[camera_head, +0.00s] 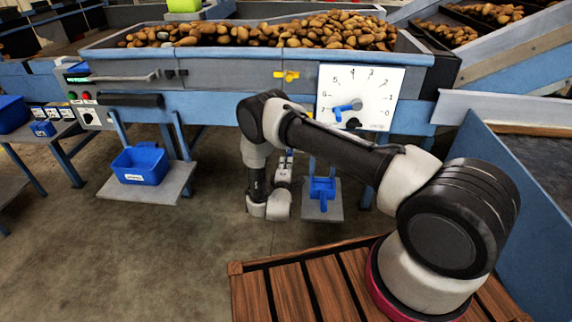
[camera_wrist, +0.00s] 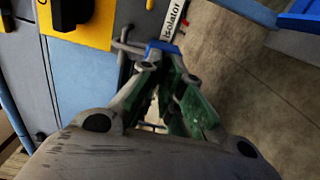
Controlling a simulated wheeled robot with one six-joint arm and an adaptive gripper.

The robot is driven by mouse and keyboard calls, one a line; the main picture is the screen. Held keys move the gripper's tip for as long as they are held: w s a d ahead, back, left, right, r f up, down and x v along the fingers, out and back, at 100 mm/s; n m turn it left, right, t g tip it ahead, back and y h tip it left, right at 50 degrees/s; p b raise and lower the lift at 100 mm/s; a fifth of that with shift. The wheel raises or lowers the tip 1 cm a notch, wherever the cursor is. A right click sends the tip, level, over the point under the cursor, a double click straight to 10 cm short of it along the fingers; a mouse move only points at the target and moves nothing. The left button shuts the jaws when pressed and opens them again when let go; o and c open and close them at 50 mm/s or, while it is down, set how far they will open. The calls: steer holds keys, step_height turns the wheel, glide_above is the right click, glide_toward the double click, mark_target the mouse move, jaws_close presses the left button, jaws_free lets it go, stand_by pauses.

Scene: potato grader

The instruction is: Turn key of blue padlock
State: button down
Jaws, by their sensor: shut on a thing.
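In the wrist view a small blue piece, which looks like the blue padlock (camera_wrist: 163,47), sits at my fingertips, beside a grey metal bar and below a white tag reading "Isolator" (camera_wrist: 172,18). My gripper (camera_wrist: 161,66) has green-lined fingers that converge on this blue piece and are shut on it. No key can be made out; the fingertips hide that spot, so I cannot tell whether the pads hold the body or a key. In the head view my gripper (camera_head: 284,168) hangs low in front of the grader, mostly hidden by my own arm.
A yellow plate with a black knob (camera_wrist: 75,15) is left of the padlock. The grader's potato bed (camera_head: 260,35), a white dial panel with a blue pointer (camera_head: 375,85) and a blue bin (camera_head: 140,165) stand around. A wooden pallet (camera_head: 270,290) lies in front; open floor is left.

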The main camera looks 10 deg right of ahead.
steer(key=c, duration=1.6)
jaws_free()
steer(key=v, duration=1.2)
